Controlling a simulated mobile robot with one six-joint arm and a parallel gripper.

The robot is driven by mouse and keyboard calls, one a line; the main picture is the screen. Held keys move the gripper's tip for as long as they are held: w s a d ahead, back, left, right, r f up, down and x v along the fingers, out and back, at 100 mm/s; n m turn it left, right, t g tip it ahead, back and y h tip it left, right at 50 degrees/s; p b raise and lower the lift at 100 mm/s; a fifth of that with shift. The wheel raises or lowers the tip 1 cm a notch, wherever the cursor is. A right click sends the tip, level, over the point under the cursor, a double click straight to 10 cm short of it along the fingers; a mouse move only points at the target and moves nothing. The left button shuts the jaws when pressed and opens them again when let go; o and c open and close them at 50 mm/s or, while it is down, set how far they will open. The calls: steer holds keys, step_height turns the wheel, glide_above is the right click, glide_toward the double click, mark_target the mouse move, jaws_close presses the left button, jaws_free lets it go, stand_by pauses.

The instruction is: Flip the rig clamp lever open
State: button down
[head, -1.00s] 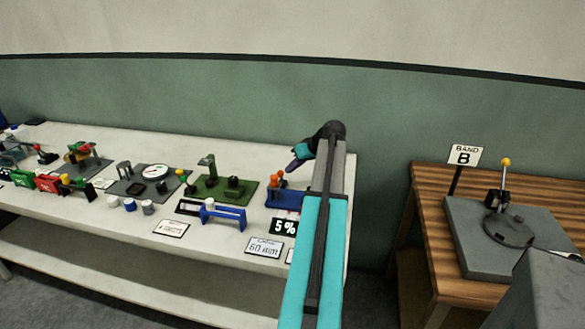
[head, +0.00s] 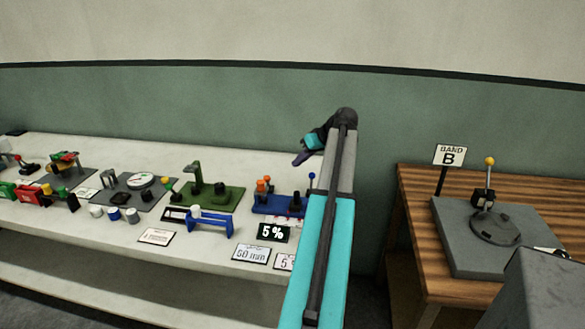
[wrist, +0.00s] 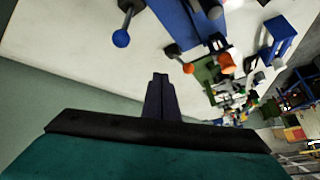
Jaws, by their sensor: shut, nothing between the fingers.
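A blue fixture (head: 268,208) stands at the right end of the white bench, with orange knobs (head: 265,182) and a blue ball-topped lever (head: 312,176). In the wrist view the blue ball (wrist: 122,38) and the orange knobs (wrist: 225,64) stand out from the fixture's base (wrist: 185,22). None is labelled as the rig clamp, so I cannot tell which lever is the clamp's. My gripper (head: 300,160) is above the back of the bench, up and left of the blue ball in the head view. Its fingers (wrist: 160,95) are shut, empty and apart from the fixture.

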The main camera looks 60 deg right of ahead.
steer(key=shift+v, duration=1.35)
steer(key=shift+a, duration=0.1)
